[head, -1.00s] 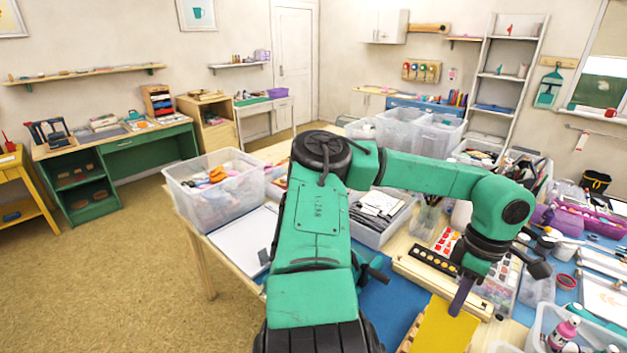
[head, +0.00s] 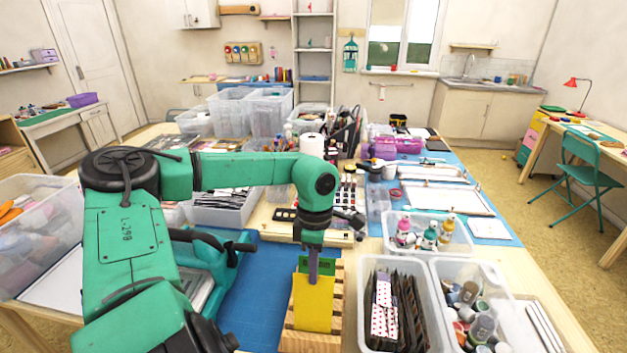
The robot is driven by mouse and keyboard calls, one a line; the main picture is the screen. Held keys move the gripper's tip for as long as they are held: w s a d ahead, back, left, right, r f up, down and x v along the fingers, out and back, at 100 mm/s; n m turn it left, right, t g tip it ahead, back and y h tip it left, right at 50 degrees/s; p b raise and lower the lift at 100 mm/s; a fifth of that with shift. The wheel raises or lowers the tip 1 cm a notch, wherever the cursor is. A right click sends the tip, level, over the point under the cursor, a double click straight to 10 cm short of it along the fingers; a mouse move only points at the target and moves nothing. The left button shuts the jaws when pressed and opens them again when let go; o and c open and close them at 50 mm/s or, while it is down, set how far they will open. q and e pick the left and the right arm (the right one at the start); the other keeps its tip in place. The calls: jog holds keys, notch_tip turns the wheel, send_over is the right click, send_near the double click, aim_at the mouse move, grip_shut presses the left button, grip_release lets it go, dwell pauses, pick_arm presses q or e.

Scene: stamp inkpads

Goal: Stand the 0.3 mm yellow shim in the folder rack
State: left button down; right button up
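The yellow shim (head: 313,305) is a flat upright sheet in front of my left arm's wrist. My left gripper (head: 313,272) points down at its top edge, and its narrow fingers appear closed on the sheet. The slatted wooden folder rack (head: 308,342) is right at the shim and shows below and to the right of it. The shim hides part of the rack, and I cannot tell whether its lower edge sits in a slot. A green sheet (head: 326,266) shows behind the fingers, above the yellow one. My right gripper is not in view.
A clear bin of dark patterned folders (head: 362,308) stands close right of the rack, with a bin of paint jars (head: 468,296) beyond. A paint palette strip (head: 283,226) lies behind. The blue mat (head: 258,290) is bare left of the rack. A teal device (head: 215,262) stands further left.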

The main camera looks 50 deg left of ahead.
pick_arm(q)
jog(key=shift+f, duration=0.1)
jog(key=c, duration=1)
grip_release()
jog(key=r+p, duration=0.2)
jog(key=r, duration=0.1)
jog(key=r+p, duration=0.1)
jog(key=r, duration=0.1)
jog(key=shift+w+a, duration=0.25)
notch_tip(320, 180, up, 14)
jog(key=w+a+b, duration=0.1)
jog(key=shift+w+a+r+b, duration=0.2)
jog(key=shift+w+b, duration=0.05)
jog(key=shift+b, duration=0.1)
